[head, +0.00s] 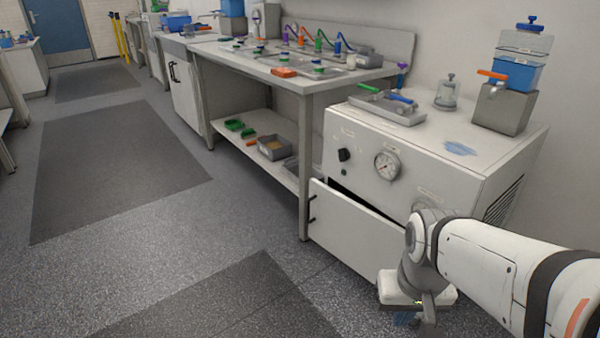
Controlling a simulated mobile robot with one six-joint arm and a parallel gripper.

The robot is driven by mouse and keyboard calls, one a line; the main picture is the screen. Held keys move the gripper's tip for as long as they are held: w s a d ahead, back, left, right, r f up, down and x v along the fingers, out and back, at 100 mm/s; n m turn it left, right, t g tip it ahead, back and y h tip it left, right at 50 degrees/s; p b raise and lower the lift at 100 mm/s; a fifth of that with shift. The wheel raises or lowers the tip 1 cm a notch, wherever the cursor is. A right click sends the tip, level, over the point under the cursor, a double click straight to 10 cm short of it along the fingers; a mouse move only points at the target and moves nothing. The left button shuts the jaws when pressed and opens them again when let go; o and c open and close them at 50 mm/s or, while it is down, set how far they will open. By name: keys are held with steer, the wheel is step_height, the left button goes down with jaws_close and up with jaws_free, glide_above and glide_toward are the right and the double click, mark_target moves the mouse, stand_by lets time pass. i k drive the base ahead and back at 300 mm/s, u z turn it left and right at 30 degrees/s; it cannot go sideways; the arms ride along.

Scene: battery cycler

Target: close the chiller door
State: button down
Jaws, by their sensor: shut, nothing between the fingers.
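The chiller (365,145) is the white cabinet at the right, with a dark knob and a round gauge on its front. Its white door (355,232) is below them and stands ajar, with a dark gap along its top edge. Dark handles show at the door's left edge. The door's right part is hidden behind my arm. My gripper (415,316) points down in front of the door's lower right part, near the bottom of the picture. It is shut and holds nothing. I cannot tell whether it touches the door.
A workbench (305,85) with a lower shelf stands left of the chiller, its near leg close to the door's left edge. The floor in front and left is clear, with dark mats (120,165).

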mark_target(369, 242)
steer(key=u, duration=0.1)
steer(key=k, duration=0.55)
steer(key=u, duration=0.4)
steer(key=i, duration=1.4)
steer(key=u, duration=0.7)
